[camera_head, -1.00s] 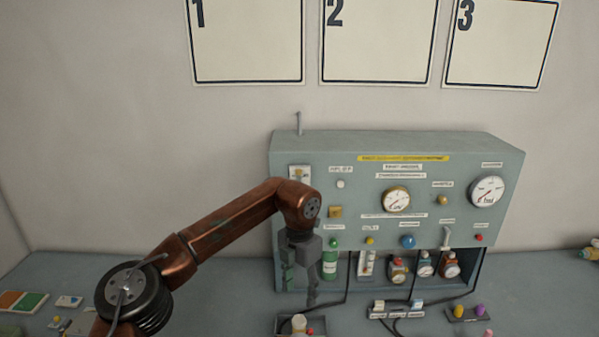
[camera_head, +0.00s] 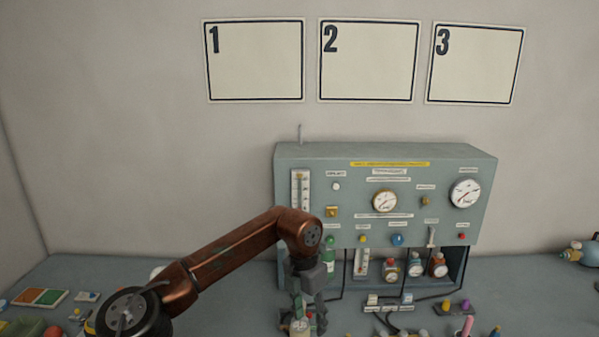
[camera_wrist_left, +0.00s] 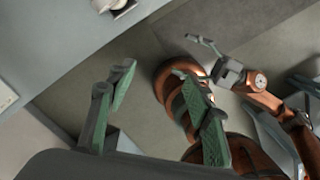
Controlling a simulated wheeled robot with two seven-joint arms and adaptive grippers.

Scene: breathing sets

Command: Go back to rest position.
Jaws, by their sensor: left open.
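My left arm, copper coloured, reaches in from the lower left of the head view. Its left gripper (camera_head: 305,303) hangs down in front of the lower left part of the grey-green panel (camera_head: 350,195). In the left wrist view the two green-padded fingers of the left gripper (camera_wrist_left: 158,85) are spread apart with nothing between them.
Gauges, knobs and labels cover the panel, and bottles (camera_head: 438,265) stand in its lower bay. Coloured trays (camera_head: 38,297) lie at the left and a rounded object (camera_head: 588,252) at the far right. Three numbered cards (camera_head: 255,62) hang on the wall. The table edge (camera_wrist_left: 85,62) crosses the left wrist view.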

